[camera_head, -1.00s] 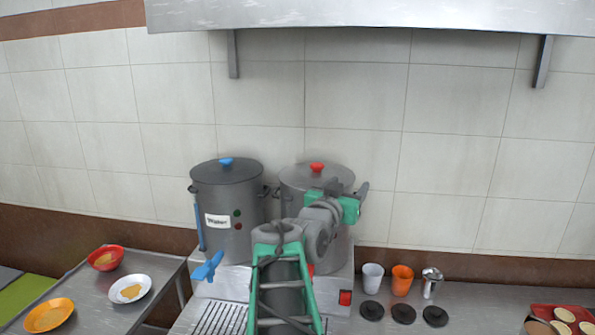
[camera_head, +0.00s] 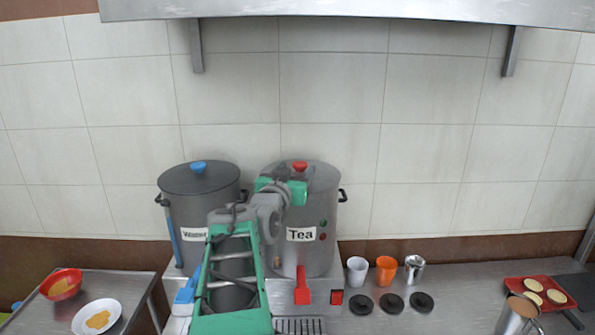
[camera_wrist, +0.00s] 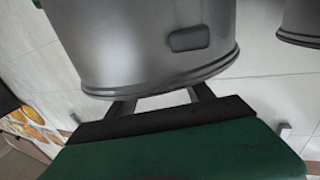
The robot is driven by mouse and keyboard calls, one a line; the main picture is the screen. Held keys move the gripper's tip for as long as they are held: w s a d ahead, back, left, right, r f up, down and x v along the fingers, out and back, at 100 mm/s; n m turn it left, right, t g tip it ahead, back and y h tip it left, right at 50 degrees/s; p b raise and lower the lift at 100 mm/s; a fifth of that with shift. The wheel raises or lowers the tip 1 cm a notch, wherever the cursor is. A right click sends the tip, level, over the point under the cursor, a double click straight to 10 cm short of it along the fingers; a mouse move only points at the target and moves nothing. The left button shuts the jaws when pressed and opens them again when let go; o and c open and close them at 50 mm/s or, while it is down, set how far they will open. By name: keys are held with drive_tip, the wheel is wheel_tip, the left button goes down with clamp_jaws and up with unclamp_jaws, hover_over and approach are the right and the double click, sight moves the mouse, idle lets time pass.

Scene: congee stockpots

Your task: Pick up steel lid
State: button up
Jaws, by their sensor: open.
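Two steel lids show in the head view, each shut on a tall stockpot. The lid with the red knob (camera_head: 322,172) covers the Tea pot (camera_head: 318,258). The darker lid with the blue knob (camera_head: 190,178) covers the Water pot (camera_head: 195,222). My gripper (camera_head: 312,180) is in front of the upper Tea pot, near its lid's front edge, and hides part of it. In the wrist view its two fingers (camera_wrist: 163,99) are apart and empty, close to a rounded steel wall and rim (camera_wrist: 165,82). I cannot tell whether they touch it.
Right of the pots are a white cup (camera_head: 357,270), an orange cup (camera_head: 386,269), a steel cup (camera_head: 414,268) and black discs (camera_head: 391,303). A red tray (camera_head: 512,287) lies far right. Bowls (camera_head: 97,317) are on the left table. A steel hood (camera_head: 350,12) hangs above.

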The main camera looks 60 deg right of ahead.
sight(298, 166)
drive_tip(key=d, duration=0.1)
drive_tip(key=d+p, duration=0.1)
drive_tip(key=d, duration=0.1)
drive_tip(key=d+p, duration=0.1)
drive_tip(key=shift+w+d+r, duration=0.1)
drive_tip(key=shift+w+d, duration=0.1)
drive_tip(key=shift+w, duration=0.2)
drive_tip(key=shift+a, duration=0.1)
drive_tip(key=shift+a, duration=0.1)
drive_tip(key=shift+c, duration=0.4)
clamp_jaws()
drive_tip(key=shift+r, duration=0.1)
